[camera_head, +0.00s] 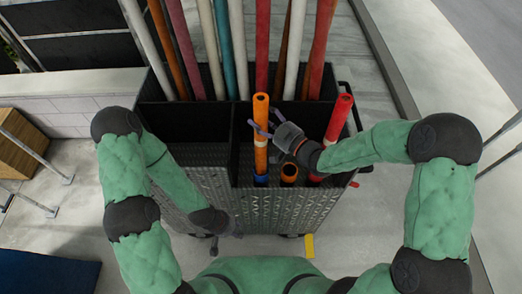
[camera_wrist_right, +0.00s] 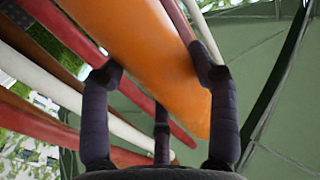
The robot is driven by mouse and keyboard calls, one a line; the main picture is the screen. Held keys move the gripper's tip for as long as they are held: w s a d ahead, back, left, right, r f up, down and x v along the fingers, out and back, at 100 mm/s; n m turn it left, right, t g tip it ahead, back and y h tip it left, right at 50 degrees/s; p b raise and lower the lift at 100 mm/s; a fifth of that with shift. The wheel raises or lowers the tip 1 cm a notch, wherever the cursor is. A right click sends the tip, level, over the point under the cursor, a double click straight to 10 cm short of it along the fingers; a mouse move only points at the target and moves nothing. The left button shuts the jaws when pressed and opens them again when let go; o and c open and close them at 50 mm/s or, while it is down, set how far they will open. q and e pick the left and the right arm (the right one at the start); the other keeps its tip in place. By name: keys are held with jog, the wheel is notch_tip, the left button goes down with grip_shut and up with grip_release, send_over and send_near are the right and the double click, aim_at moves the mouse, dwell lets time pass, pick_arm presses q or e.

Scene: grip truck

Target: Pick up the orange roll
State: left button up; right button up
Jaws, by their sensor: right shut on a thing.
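The orange roll (camera_head: 261,158) stands upright at the front of the dark cart (camera_head: 190,165) in the head view. It has a hollow top and a blue band near its lower end. My right gripper (camera_head: 263,128) is shut around its upper part, coming from the right. In the right wrist view the roll (camera_wrist_right: 150,45) lies between the fingers of my right gripper (camera_wrist_right: 160,85). My left gripper (camera_head: 216,243) hangs low beside the cart's front left, apart from the roll, and its fingers are mostly hidden.
A red roll (camera_head: 339,118) and a shorter orange-brown roll (camera_head: 289,171) stand in the cart's front right. Several long white, red, brown and teal rolls stand in the back compartments. A wooden box (camera_head: 18,158) and a blue mat (camera_head: 45,277) lie at the left.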

jog(key=shift+r, duration=0.2)
pick_arm(q)
jog(key=shift+f, duration=0.15)
pick_arm(e)
notch_tip(320, 180, up, 18)
jog(key=shift+f, duration=0.1)
dwell(0.5)
